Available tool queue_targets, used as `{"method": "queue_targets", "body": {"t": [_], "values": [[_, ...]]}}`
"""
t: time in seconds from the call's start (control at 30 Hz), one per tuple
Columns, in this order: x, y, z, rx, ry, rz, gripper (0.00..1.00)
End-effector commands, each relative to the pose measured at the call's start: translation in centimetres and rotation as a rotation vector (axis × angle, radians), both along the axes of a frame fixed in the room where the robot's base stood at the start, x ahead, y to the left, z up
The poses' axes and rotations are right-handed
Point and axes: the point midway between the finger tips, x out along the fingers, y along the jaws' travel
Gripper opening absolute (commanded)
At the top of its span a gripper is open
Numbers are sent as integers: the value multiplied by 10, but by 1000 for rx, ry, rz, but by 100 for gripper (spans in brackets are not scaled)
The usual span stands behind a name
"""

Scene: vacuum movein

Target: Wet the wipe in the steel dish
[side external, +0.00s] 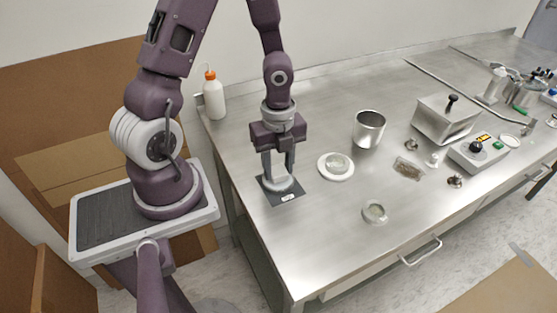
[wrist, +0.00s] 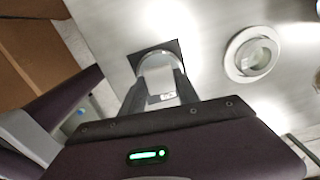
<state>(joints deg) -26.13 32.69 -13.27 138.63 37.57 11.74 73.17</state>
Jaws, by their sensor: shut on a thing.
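My gripper (side external: 280,179) points down at the table's near left corner, its fingers on either side of a grey rounded piece (side external: 282,187). This piece stands over a dark square mat (side external: 268,193) with a small white label. In the wrist view the same grey piece (wrist: 157,66) sits between the fingers, over the mat (wrist: 139,56). I cannot tell whether it is the steel dish, and I cannot make out a wipe. A white round dish with a clear glass centre (side external: 336,175) is just right of my gripper; it also shows in the wrist view (wrist: 231,61).
A steel beaker (side external: 369,130) stands behind the white dish. A small round dish (side external: 374,212) lies nearer the front edge. A brownish flat piece (side external: 408,168), a lidded steel box (side external: 440,122) and a control box (side external: 478,155) are farther right. An orange-capped bottle (side external: 214,98) stands at the back left.

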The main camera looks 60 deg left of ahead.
Motion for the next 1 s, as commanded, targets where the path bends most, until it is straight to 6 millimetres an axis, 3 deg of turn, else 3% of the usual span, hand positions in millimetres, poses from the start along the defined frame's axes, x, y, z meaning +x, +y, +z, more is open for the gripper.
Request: {"method": "queue_targets", "body": {"t": [1.0], "values": [[0,0,-5,0,-1,-2,5]]}}
